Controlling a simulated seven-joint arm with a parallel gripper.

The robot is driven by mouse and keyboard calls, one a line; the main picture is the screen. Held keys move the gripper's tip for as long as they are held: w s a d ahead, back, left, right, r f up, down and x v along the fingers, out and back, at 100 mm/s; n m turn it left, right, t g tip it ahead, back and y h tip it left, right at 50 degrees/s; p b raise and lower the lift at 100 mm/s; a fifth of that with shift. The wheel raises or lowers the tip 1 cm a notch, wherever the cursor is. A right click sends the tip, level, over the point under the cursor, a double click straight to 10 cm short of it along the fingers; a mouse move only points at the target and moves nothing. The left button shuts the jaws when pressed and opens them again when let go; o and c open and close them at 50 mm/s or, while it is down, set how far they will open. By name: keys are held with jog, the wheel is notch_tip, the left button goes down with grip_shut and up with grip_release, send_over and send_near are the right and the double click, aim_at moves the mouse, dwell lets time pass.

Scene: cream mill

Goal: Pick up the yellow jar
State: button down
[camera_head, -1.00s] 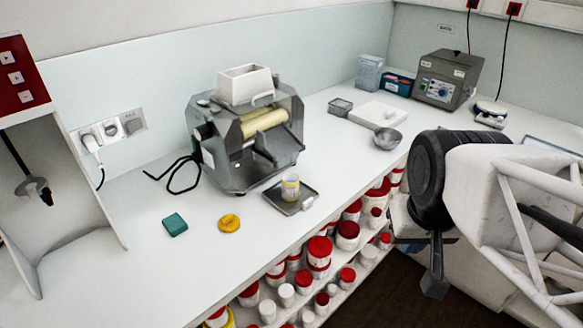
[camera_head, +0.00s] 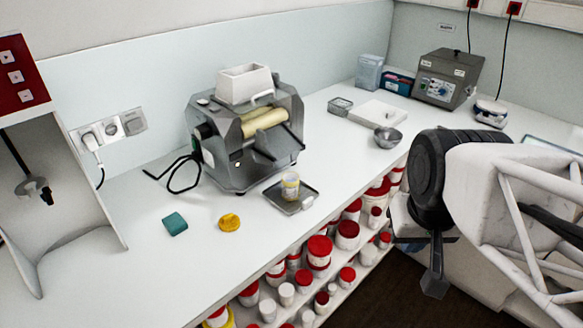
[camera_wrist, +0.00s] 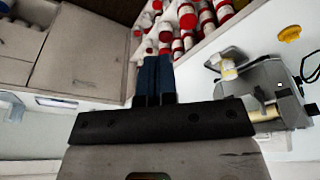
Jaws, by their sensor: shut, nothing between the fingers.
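A small jar with a yellow-and-white band (camera_head: 290,186) stands upright on a dark tray (camera_head: 292,198) in front of the mill. A round yellow lid-like disc (camera_head: 229,222) lies flat on the counter to the left of the tray. In the wrist view the jar (camera_wrist: 228,70) is to the right of my fingers, and the yellow disc (camera_wrist: 290,33) is at the upper right. My gripper (camera_wrist: 154,62) is shut and empty, apart from the jar; its two dark blue fingers are together. In the head view my gripper (camera_head: 434,284) hangs at the right, off the counter's front edge.
The mill (camera_head: 245,135) stands behind the tray. A teal block (camera_head: 175,224) lies left of the yellow disc. A metal bowl (camera_head: 387,137) and a white slab (camera_head: 378,114) are farther right. Red-lidded jars (camera_head: 320,250) fill the shelves below. The counter's front left is clear.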

jog(key=c, duration=1.8)
grip_release()
jog(key=o, duration=1.5)
jog(key=m+t+y, duration=0.4)
jog(key=m+y, duration=0.8)
jog(key=m, duration=1.1)
send_near(291, 186)
jog(key=w, duration=0.1)
jog(key=w+a, duration=0.1)
jog(key=w+a+f, duration=0.1)
jog(key=w, duration=0.1)
